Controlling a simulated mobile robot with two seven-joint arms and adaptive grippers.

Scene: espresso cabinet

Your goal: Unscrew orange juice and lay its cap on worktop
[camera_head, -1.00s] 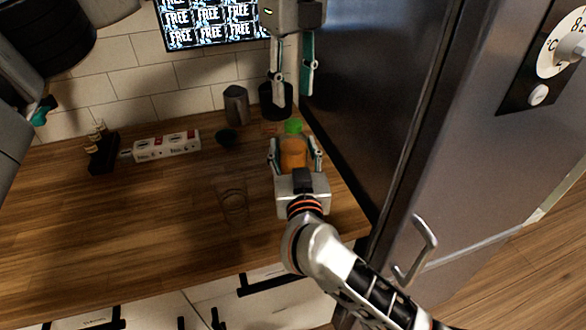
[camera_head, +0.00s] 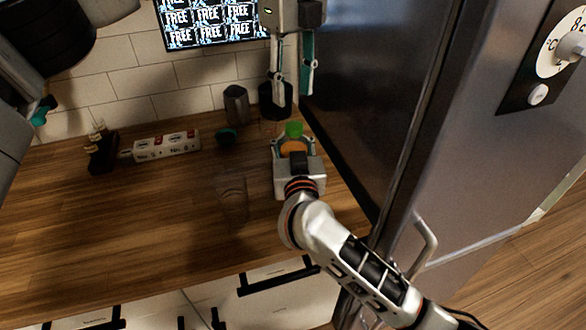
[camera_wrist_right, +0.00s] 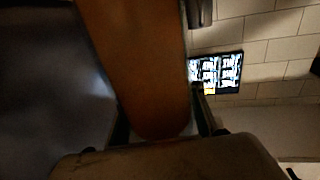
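The orange juice bottle (camera_head: 294,147) is near the right end of the worktop (camera_head: 110,225), with its green cap (camera_head: 293,129) on top. My right gripper (camera_head: 294,141) is shut around the bottle's body and hides most of it in the head view. In the right wrist view the orange bottle (camera_wrist_right: 145,65) fills the middle between the fingers. My left gripper (camera_head: 293,98) points down just above and behind the cap. Its two fingers are apart with nothing between them. I cannot tell whether the bottle's base touches the worktop.
A clear glass (camera_head: 232,195) stands left of my right gripper. A small dark teal bowl (camera_head: 226,136), a grey canister (camera_head: 236,104), a white carton (camera_head: 167,146) and a black bottle holder (camera_head: 102,152) are at the back. A steel fridge (camera_head: 440,130) stands close on the right.

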